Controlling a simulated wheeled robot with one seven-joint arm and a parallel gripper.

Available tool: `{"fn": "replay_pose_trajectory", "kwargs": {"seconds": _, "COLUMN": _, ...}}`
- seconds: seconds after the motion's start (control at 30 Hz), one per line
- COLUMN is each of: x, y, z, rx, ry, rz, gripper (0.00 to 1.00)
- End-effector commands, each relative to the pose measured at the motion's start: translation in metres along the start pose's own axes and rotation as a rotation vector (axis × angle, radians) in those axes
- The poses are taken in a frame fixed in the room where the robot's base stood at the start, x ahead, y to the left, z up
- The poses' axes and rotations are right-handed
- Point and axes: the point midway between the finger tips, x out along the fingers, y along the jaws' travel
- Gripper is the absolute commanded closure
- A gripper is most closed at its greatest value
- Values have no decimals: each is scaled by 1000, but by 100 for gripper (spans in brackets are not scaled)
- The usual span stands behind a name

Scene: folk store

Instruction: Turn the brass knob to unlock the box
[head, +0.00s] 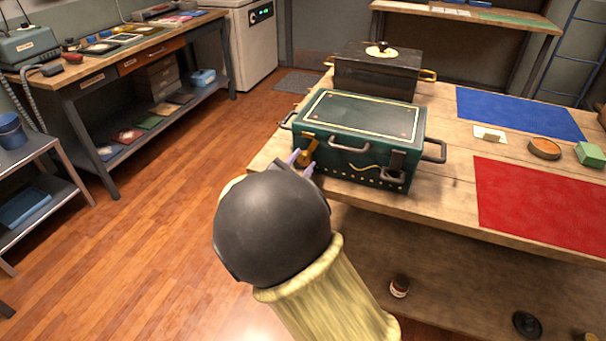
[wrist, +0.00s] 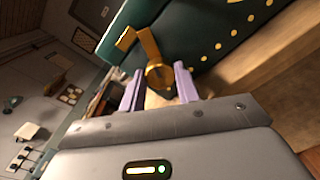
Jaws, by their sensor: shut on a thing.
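A dark green box (head: 365,118) with a yellow-lined lid stands shut near the left edge of the wooden table. A brass knob (wrist: 159,76) with a bent brass piece above it is on the box's front; it also shows in the head view (head: 307,156) at the front's left end. My gripper (wrist: 160,84) has its two pale purple fingers on either side of the knob, shut on it. In the head view my gripper (head: 301,161) reaches the box's left front, and my dark wrist hides part of the table edge.
A black box (head: 375,75) with brass handles stands behind the green box. A blue mat (head: 520,113), a red mat (head: 545,205), a round orange dish (head: 545,148) and a green block (head: 590,154) lie to the right. Open floor (head: 170,220) is at left.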

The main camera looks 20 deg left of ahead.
Motion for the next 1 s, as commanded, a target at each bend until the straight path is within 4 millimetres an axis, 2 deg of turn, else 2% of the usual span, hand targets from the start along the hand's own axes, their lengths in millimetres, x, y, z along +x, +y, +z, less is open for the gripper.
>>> {"fn": "replay_pose_trajectory", "kwargs": {"seconds": 0.07, "x": 1, "y": -5, "z": -5, "rx": 70, "ry": 0, "rz": -2, "gripper": 91}}
{"fn": "replay_pose_trajectory", "kwargs": {"seconds": 1.0, "x": 2, "y": -9, "z": -5, "rx": 760, "ry": 20, "rz": -7, "gripper": 91}}
